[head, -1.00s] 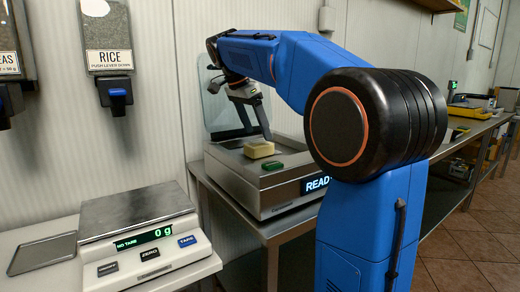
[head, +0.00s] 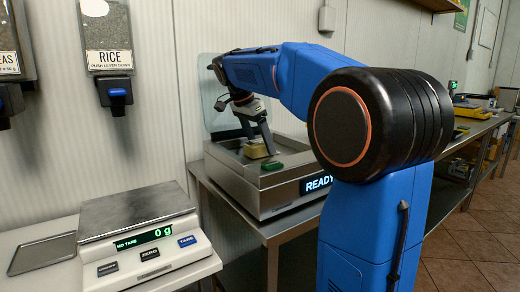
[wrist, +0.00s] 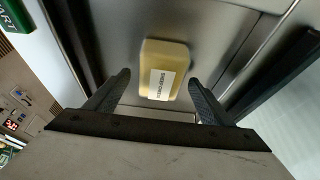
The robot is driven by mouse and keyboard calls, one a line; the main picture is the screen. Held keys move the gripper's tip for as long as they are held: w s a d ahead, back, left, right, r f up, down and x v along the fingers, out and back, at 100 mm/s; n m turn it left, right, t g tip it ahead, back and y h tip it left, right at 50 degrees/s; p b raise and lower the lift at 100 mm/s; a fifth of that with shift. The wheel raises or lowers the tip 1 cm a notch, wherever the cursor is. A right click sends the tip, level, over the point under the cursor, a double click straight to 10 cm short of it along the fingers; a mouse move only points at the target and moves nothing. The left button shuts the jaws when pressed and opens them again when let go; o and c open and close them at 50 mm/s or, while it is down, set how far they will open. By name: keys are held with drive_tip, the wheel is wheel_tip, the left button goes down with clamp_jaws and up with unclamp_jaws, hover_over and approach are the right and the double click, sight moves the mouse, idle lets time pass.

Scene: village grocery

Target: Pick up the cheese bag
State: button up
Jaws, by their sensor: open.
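The cheese (wrist: 163,62) is a pale yellow block with a white printed label, lying on the grey metal bed of the machine. It also shows in the head view (head: 254,151), partly hidden by my gripper. My gripper (wrist: 161,83) is open. In the wrist view its two fingers stand left and right with the cheese ahead of and between their tips. No finger clearly touches it. In the head view my gripper (head: 258,143) hangs over the machine, close to the cheese. I cannot tell from the pictures whether a clear bag surrounds the block.
The machine (head: 272,196) has a READY display, a green button (head: 273,165) beside the cheese and a raised clear lid (head: 213,95) behind. A rice dispenser (head: 109,50) hangs on the wall.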

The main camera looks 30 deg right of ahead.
drive_tip(key=shift+f, duration=0.2)
idle(0.4)
drive_tip(key=c, duration=1.4)
drive_tip(key=shift+r, duration=0.1)
drive_tip(key=shift+c, duration=0.2)
